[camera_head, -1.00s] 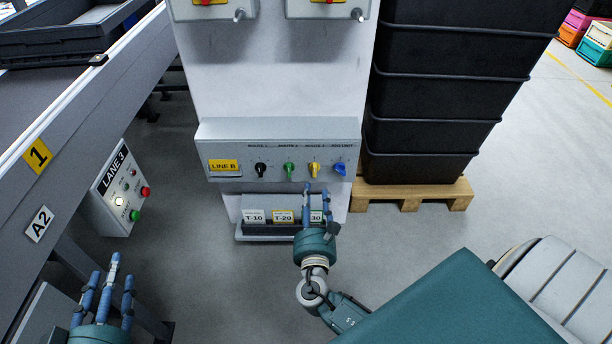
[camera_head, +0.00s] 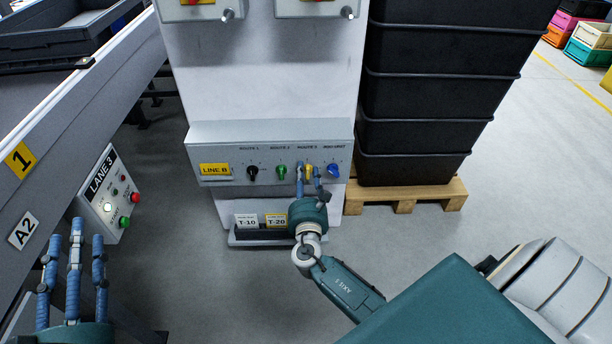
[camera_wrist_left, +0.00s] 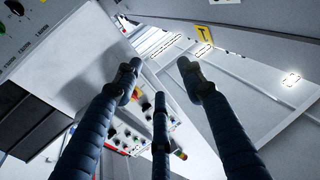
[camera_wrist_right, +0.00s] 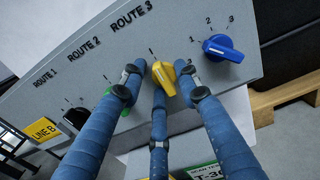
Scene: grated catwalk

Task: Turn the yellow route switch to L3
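The yellow switch (camera_head: 309,170) sits on the grey LINE B panel (camera_head: 225,134), between a green knob and a blue knob. In the right wrist view the yellow switch (camera_wrist_right: 164,78) is under the ROUTE 3 lettering, its bright end toward the upper left; most of its position marks are hidden by fingers. My right gripper (camera_head: 308,170) is open, with fingertips on both sides of the yellow switch and the third finger below it; I cannot tell whether they touch. My left gripper (camera_head: 75,235) is open and empty at the lower left, far from the panel.
The black knob (camera_head: 253,174), green knob (camera_head: 281,171) and blue knob (camera_head: 333,170) share the panel. Label cards (camera_head: 246,220) stand below it. Stacked black crates (camera_head: 420,130) on a pallet (camera_head: 405,196) stand close right. The LANE 3 box (camera_head: 108,195) is at left.

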